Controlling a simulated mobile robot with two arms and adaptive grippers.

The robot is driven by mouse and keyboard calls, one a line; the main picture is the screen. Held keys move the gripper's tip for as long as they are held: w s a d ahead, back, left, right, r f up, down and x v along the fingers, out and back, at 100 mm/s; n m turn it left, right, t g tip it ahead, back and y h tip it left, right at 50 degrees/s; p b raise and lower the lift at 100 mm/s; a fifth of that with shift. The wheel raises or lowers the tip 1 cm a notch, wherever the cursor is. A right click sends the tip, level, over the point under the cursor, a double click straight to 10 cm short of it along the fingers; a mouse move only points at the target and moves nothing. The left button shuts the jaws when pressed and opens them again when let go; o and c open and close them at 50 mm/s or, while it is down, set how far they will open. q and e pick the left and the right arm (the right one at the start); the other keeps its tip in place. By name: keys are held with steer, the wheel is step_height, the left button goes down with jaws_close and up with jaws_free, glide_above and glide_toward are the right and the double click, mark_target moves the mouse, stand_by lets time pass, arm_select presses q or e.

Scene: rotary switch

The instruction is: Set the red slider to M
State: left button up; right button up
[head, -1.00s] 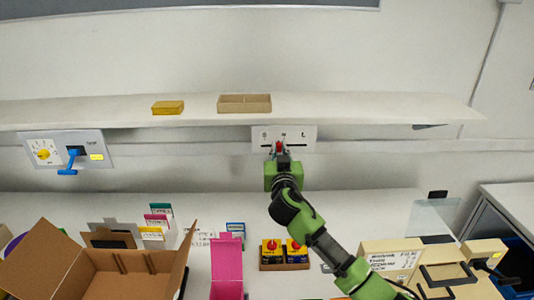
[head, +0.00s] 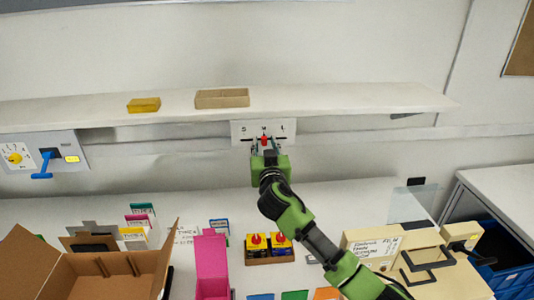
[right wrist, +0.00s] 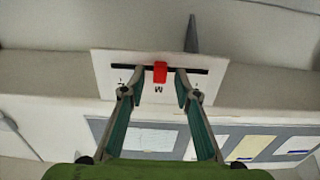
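A white panel (head: 241,129) with the letters S, M and L hangs on the wall under the shelf. It also fills the middle of the right wrist view (right wrist: 104,62). The red slider (head: 264,140) sits in the panel's dark slot, in line with the letter M. In the right wrist view, the slider (right wrist: 160,72) is next to the upside-down M. My right gripper (right wrist: 152,88) is open, one finger on each side of the slider, with a gap on both sides. In the head view, my right gripper (head: 264,148) is just in front of the panel. My left gripper is not in view.
The shelf (head: 330,98) runs above the panel and holds a yellow box (head: 143,105) and a tan tray (head: 222,98). A panel with a blue lever (head: 44,165) is at left. A cardboard box (head: 90,272) and a pink holder (head: 211,262) stand on the table below.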

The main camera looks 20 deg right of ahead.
steer(key=v, duration=1.1)
steer(key=shift+s, duration=0.25)
